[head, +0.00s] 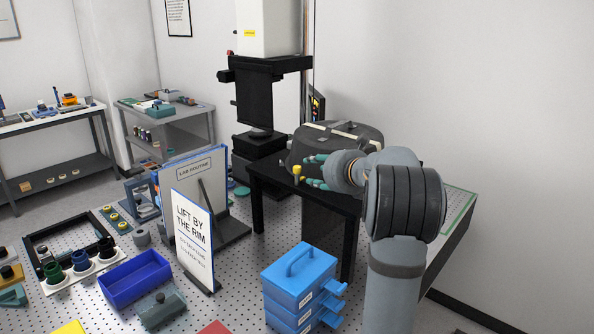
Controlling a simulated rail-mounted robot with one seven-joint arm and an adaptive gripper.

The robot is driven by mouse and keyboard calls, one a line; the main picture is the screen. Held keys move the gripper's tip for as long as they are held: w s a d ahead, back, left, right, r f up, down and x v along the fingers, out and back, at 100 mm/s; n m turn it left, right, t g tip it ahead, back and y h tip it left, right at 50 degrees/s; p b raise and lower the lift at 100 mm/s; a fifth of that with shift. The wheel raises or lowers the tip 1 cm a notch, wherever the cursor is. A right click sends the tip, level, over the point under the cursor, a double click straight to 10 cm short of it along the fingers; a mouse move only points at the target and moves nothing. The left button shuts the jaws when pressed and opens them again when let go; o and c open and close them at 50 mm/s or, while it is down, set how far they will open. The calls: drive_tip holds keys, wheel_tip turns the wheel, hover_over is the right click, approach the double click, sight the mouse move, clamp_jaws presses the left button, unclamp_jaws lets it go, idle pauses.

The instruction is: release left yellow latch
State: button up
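A yellow latch (298,171) shows at the left front side of a dark grey round case (362,135). The case has pale strips across its lid and sits on a black stand (272,176). My gripper (314,171) reaches in from the right at the front of the case. Its two teal fingertips are apart, one above the other, with the latch just left of the gap between them. I cannot tell whether they touch it. My gripper and arm hide part of the case's front and right side.
A black instrument column (258,95) stands behind the case. Blue stacked boxes (300,285) stand in front of the stand. Two upright signs, one reading "LIFT BY THE RIM" (193,238), stand left. A blue bin (135,278) and other items crowd the perforated table at lower left.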

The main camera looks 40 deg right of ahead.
sight(299, 169)
drive_tip(key=p+x, duration=0.2)
drive_tip(key=x, duration=0.8)
drive_tip(key=shift+w+f, duration=0.1)
drive_tip(key=shift+w, duration=0.15)
drive_tip(key=shift+c, duration=0.8)
drive_tip(key=c, duration=0.7)
clamp_jaws()
